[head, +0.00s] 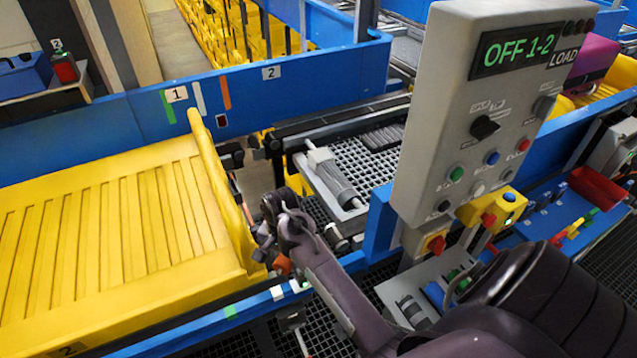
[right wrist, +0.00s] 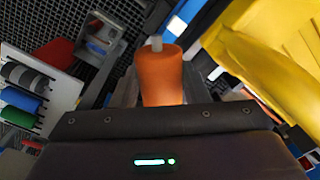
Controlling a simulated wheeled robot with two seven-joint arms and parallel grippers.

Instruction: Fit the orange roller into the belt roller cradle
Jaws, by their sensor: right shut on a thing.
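My right gripper (head: 272,240) is shut on the orange roller (right wrist: 162,76) and holds it in front of the yellow tray's right end. In the right wrist view the roller stands out beyond the jaws, with a pale shaft end at its tip. In the head view only a small orange part of the roller (head: 282,264) shows beneath the gripper; the rest is hidden. I cannot clearly make out the belt roller cradle; the gap between the yellow tray and the grated conveyor is partly covered by my gripper. My left gripper is not in view.
A yellow tray (head: 100,190) fills the left. A grey roller (head: 338,182) lies on a plate over the grating. A control box (head: 470,110) reading OFF 1-2 stands right. A rack (right wrist: 62,85) with grey, blue and green rollers shows in the right wrist view.

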